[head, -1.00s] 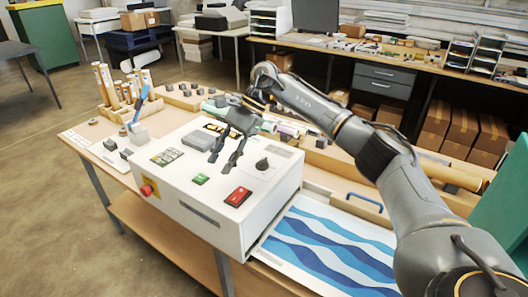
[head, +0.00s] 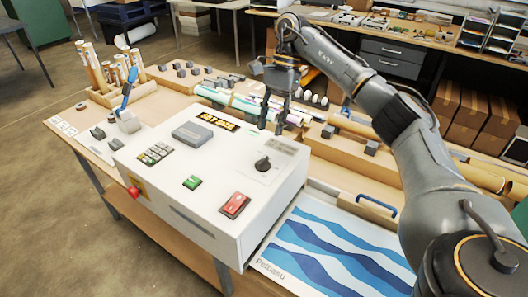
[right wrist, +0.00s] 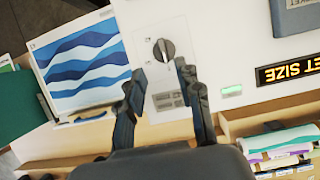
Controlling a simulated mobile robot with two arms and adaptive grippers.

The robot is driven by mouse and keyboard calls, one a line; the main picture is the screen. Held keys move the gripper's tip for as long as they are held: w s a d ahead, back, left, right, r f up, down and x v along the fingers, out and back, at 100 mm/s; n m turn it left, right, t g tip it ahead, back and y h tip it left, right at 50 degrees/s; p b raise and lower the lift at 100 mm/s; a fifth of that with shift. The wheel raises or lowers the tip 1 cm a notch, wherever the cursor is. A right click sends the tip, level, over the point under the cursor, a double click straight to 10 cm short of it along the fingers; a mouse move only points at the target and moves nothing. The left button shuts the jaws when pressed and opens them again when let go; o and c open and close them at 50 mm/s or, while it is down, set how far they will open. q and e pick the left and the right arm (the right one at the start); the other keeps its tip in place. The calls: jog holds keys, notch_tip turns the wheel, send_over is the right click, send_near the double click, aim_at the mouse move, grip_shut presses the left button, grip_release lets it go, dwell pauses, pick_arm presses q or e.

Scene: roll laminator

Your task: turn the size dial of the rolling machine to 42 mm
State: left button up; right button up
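The rolling machine (head: 170,188) is a white box on the workbench. Its size dial (head: 262,163) is a dark round knob on the right part of the top panel; the right wrist view shows it (right wrist: 163,50) on a pale plate with a ring of marks too small to read. An amber display (head: 218,121) reads "SET SIZE". My right gripper (head: 271,131) is open and empty, pointing down near the machine's back edge, behind the dial. In the right wrist view its fingertips (right wrist: 160,77) are apart, with the dial just beyond the gap between them. My left gripper is not in view.
The top panel also carries a grey block (head: 192,134), a keypad (head: 155,153), a green button (head: 192,182) and a red switch (head: 235,205). A blue-wave print (head: 330,245) lies right of the machine. Rolls (head: 245,103) lie behind it.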

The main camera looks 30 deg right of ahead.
aim_at(263, 158)
jog(key=x, duration=0.1)
jog(key=p+x, duration=0.1)
jog(key=x, duration=0.1)
jog(key=shift+w+d+f, duration=0.15)
jog(key=shift+d+f, duration=0.05)
jog(key=shift+f, duration=0.25)
jog(key=p+x, duration=0.2)
jog(key=x, duration=0.2)
jog(key=shift+a+f, duration=0.2)
jog(key=shift+f, duration=0.15)
jog(key=shift+a+f, duration=0.1)
jog(key=shift+f, duration=0.2)
grip_shut()
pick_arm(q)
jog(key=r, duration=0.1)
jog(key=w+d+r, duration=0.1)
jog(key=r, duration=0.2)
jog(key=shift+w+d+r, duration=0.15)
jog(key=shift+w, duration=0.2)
